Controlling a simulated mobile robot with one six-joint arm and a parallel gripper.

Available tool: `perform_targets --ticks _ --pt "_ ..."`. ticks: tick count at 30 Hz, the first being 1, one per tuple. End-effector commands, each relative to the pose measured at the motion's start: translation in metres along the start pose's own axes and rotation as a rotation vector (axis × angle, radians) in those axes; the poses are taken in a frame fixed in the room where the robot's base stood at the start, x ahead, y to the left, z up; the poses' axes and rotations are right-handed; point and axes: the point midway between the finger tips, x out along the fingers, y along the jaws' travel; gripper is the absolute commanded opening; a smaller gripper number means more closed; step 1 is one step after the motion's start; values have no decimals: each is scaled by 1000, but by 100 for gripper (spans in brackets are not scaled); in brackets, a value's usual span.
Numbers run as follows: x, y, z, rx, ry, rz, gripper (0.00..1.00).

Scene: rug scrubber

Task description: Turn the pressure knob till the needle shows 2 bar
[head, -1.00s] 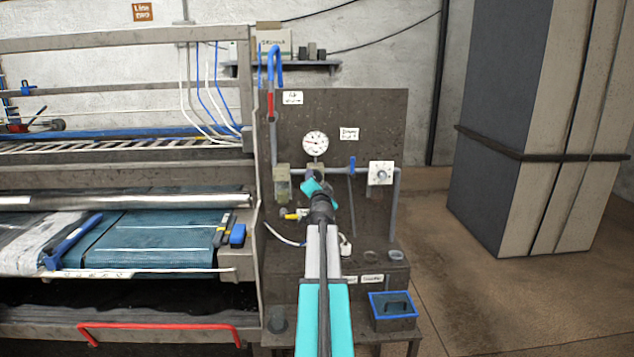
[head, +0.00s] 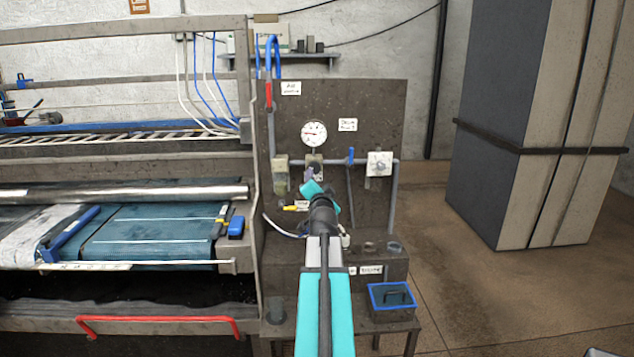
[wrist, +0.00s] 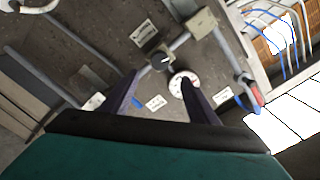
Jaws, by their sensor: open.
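The round white pressure gauge (head: 314,133) hangs on the dark panel; its needle points roughly left, and the scale is too small to read. Below it on the pipe is the regulator with the black pressure knob (head: 316,172), partly hidden by my gripper (head: 308,180) in the head view. In the wrist view the knob (wrist: 161,61) shows a white mark and lies ahead of my open, empty gripper (wrist: 160,80), between the lines of its two dark fingers. The gauge (wrist: 181,80) shows beside the right fingertip. I see no contact with the knob.
A white square dial (head: 379,163) and a blue-handled valve (head: 350,156) sit right of the gauge on the same pipe. A filter bowl (head: 280,176) is at the left. A blue-rimmed bin (head: 393,299) stands low right; the scrubber machine (head: 130,167) fills the left.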

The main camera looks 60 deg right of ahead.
Motion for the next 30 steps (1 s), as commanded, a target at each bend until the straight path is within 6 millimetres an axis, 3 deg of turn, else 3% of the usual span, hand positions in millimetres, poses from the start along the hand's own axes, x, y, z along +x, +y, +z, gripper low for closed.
perform_targets --ticks 8,23,30 --pt "-19 0 -1 0 2 0 54" --pt "-22 0 -1 0 1 0 54" --pt "-40 0 0 0 2 0 54"
